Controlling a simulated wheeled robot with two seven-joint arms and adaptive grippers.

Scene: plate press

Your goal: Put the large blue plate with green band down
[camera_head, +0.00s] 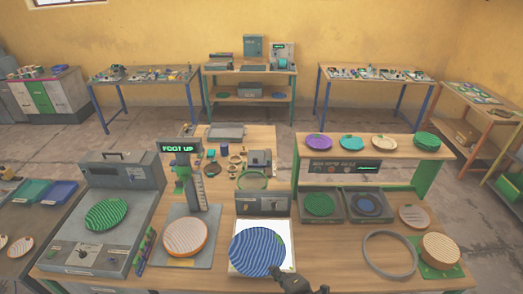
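The large blue striped plate (254,252) is over the white lit panel (289,258) at the front middle of the bench. A small green patch, perhaps part of its band, shows near its upper right edge. My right gripper (277,271) comes in from the bottom and meets the plate's lower right rim; its fingertips look shut on that rim. The plate covers most of the panel, and I cannot tell whether it touches the panel or hangs just above. My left gripper is not in view.
Left of the plate, an orange-rimmed plate (184,236) lies under a stand whose display (180,148) reads "FOOT UP". A green plate (106,214) lies on a grey machine (84,250). To the right are a grey ring (367,250) and a tan plate stack (440,248).

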